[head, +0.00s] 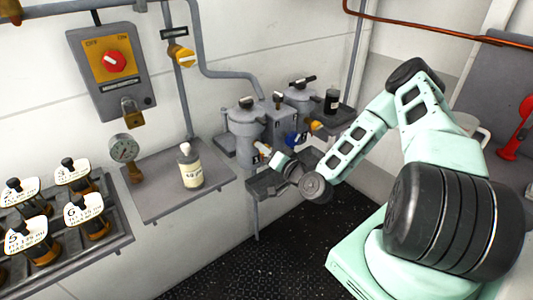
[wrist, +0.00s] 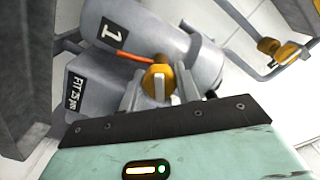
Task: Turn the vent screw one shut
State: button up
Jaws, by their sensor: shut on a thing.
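The vent screw one (wrist: 157,84) is a brass-yellow knob with a pale bar across its face, in the wrist view. It sits by the grey filter housing (wrist: 165,42) marked 1, with an orange-red strip beside it. My gripper (wrist: 158,88) is shut on the screw, one finger on each side. In the head view my gripper (head: 268,158) is low in front of the left grey filter housing (head: 243,128). The screw's thread and seat are hidden, so I cannot tell how far in it is.
A second filter housing (head: 298,97) stands to the right, with a dark bottle (head: 332,101) beside it. A blue valve handle (head: 292,138) is close to my gripper. A shelf (head: 155,205) with a labelled bottle (head: 190,168) is to the left. The dark floor (head: 260,262) is clear.

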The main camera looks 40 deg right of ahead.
jog(key=m+b, duration=0.1)
jog(key=m, duration=0.5)
jog(key=shift+d+m+b, duration=0.1)
jog(key=shift+m+b, duration=0.2)
dwell(0.5)
jog(key=o, duration=1)
jog(key=shift+s+f, duration=0.1)
jog(key=shift+s, duration=0.05)
jog(key=shift+s, duration=0.3)
jog(key=s+p, duration=0.1)
jog(key=s, duration=0.4)
jog(key=s+p, duration=0.2)
jog(key=s, duration=0.4)
jog(key=s+p, duration=0.1)
jog(key=s, duration=0.4)
jog(key=shift+s+d, duration=0.25)
